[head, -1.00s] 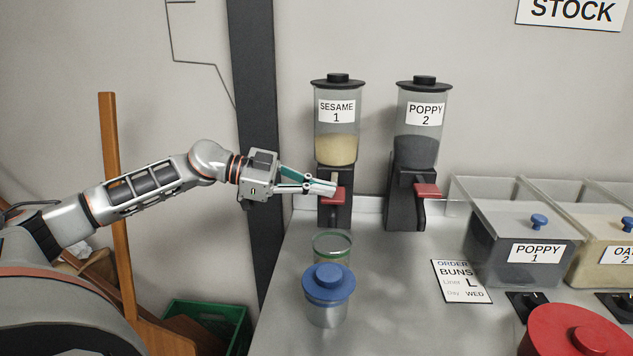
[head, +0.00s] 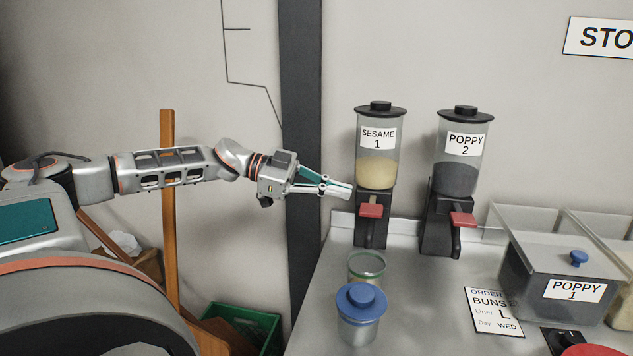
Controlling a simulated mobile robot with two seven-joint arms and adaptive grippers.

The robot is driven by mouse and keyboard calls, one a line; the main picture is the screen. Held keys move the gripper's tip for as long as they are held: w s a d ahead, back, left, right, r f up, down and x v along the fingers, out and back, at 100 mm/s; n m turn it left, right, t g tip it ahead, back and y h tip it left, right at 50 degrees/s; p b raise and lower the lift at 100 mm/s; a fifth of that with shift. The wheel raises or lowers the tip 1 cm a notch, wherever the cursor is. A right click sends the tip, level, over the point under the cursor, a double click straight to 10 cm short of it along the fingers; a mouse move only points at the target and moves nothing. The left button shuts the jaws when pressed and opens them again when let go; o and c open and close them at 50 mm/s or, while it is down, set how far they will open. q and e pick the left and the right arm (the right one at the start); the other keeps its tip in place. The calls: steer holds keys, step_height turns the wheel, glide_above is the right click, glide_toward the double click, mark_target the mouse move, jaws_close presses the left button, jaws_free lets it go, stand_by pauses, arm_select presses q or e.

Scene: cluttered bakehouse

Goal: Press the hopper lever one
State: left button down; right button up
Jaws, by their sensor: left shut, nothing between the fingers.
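The hopper labelled SESAME 1 (head: 377,172) stands upright at the back left of the counter, partly filled with pale seeds. Its red lever (head: 371,211) sticks out at the front, below the clear jar. My left gripper (head: 347,191) is shut and empty. In the picture it lies up and to the left of the red lever, apart from it, with its tips by the hopper's left edge. A glass jar with a green rim (head: 366,266) stands on the counter below the hopper. My right gripper is not in view.
The POPPY 2 hopper (head: 462,165) with its own red lever (head: 463,219) stands to the right. A jar with a blue lid (head: 361,302) stands in front of the green-rimmed jar. An order card (head: 493,311) and a POPPY 1 bin (head: 556,275) are further right.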

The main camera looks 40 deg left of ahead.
arm_select(q)
steer(key=p+v, duration=0.1)
steer(key=v, duration=0.4)
steer(key=shift+a, duration=0.1)
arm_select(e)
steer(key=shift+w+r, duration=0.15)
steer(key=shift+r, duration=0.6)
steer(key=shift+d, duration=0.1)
arm_select(q)
steer(key=shift+w, duration=0.1)
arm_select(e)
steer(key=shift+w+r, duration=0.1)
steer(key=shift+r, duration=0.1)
